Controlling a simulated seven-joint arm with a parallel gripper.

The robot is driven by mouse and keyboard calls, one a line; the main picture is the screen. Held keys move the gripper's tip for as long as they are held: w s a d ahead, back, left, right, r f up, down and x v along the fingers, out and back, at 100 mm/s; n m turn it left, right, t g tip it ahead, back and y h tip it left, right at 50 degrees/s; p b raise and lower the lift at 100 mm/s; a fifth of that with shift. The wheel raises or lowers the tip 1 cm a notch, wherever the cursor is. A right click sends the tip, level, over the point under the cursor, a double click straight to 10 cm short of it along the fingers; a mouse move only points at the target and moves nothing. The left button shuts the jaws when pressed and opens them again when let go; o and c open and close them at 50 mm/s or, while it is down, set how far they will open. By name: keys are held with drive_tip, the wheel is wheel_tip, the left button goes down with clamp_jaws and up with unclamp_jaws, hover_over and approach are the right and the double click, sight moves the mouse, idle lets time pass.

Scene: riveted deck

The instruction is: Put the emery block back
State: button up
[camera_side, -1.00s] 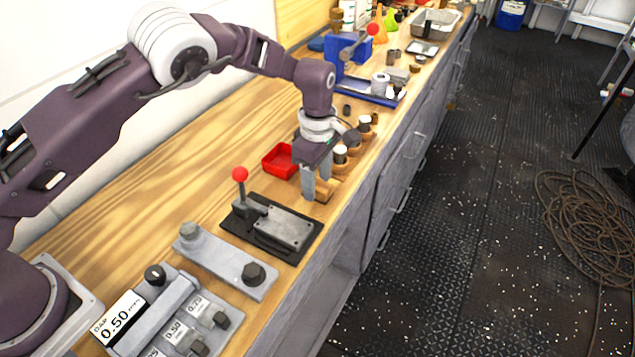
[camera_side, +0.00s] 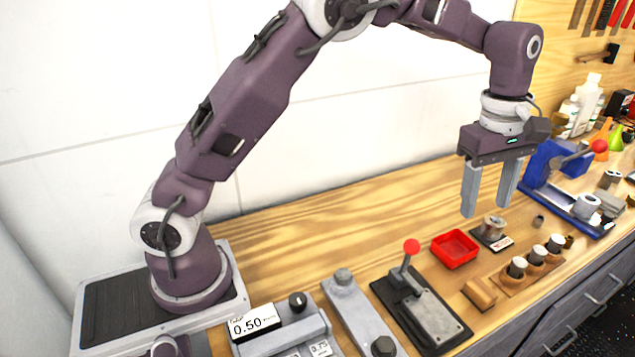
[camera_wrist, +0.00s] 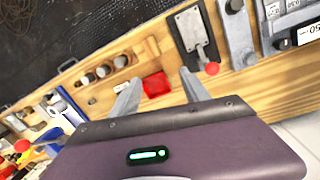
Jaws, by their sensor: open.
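A small tan block (camera_side: 480,293), which I take to be the emery block, lies on the wooden bench beside the near end of a wooden holder (camera_side: 513,287). It also shows in the wrist view (camera_wrist: 152,46). I cannot tell whether it sits in a recess or flat on the bench. My gripper (camera_side: 487,211) is raised well above the bench, fingers pointing down, apart and empty. In the wrist view my gripper (camera_wrist: 158,80) has its two fingers spread, with bench between them and no object held.
A red tray (camera_side: 455,249) lies behind the block. A black-based lever tool (camera_side: 425,305) with a red knob stands left of it. Several capped cylinders stand in the holder. A blue press (camera_side: 543,165) is at the right. Bare wood lies behind the tray.

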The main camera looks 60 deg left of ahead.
drive_tip(key=s+a+r+m+t, duration=0.2)
drive_tip(key=s+a+r+m, duration=0.3)
drive_tip(key=s+r, duration=0.5)
drive_tip(key=s+a+f+m+t, duration=0.1)
drive_tip(key=s+m, duration=0.4)
drive_tip(key=s, duration=0.5)
drive_tip(key=s+a+f+m+t+y, duration=0.1)
drive_tip(key=s+m, duration=0.4)
drive_tip(key=s, duration=0.6)
drive_tip(key=shift+s+a+f+m+t, duration=0.35)
drive_tip(key=shift+a+f, duration=0.35)
drive_tip(key=shift+a, duration=0.4)
drive_tip(key=shift+w, duration=0.1)
